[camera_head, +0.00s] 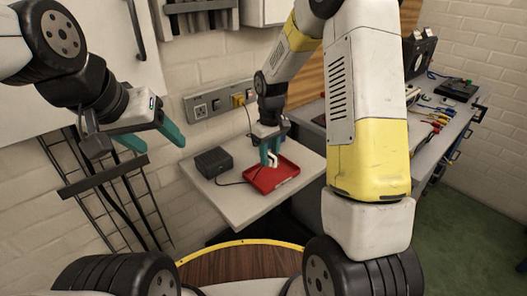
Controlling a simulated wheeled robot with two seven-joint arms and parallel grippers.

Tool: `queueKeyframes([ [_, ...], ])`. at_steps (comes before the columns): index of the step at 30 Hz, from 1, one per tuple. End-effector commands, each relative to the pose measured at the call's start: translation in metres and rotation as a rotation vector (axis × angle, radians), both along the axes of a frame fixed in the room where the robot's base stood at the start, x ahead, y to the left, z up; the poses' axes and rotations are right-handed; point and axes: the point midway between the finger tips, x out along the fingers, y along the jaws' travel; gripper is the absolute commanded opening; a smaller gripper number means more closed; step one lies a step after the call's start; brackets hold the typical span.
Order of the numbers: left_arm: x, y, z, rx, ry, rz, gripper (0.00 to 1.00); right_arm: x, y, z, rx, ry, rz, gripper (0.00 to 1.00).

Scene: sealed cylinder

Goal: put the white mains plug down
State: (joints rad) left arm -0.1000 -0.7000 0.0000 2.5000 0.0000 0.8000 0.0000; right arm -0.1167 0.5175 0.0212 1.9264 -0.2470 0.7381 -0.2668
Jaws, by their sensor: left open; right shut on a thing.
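The white mains plug (272,160) is small in the head view and partly hidden by green fingers. My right gripper (268,153) is shut on it, over the red tray (263,185) on the small pale table. I cannot tell whether the plug touches the tray. My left gripper (152,140) is open and empty, off to the left of the table in front of the wall.
A black box (213,162) stands on the pale table (229,207), with a dark cable running toward the tray. A wall socket strip (219,101) holds a yellow plug (238,100). A workbench (428,140) with tools and cables stands at the right.

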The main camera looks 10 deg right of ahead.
Motion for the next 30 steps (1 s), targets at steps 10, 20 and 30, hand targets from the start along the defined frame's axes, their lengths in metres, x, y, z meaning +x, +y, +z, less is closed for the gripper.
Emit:
queueKeyframes([
  [10,0.0,0.0,0.0,0.0,0.0,0.0,0.63,0.006,0.001,-0.036,-0.001,0.001,0.0,0.0],
  [20,0.0,0.0,0.0,0.0,0.0,0.0,0.63,0.006,0.001,-0.039,0.0,0.0,0.0,0.0],
  [30,0.0,0.0,0.0,0.0,0.0,0.0,0.63,0.006,0.001,-0.048,0.0,0.0,-0.001,0.0],
])
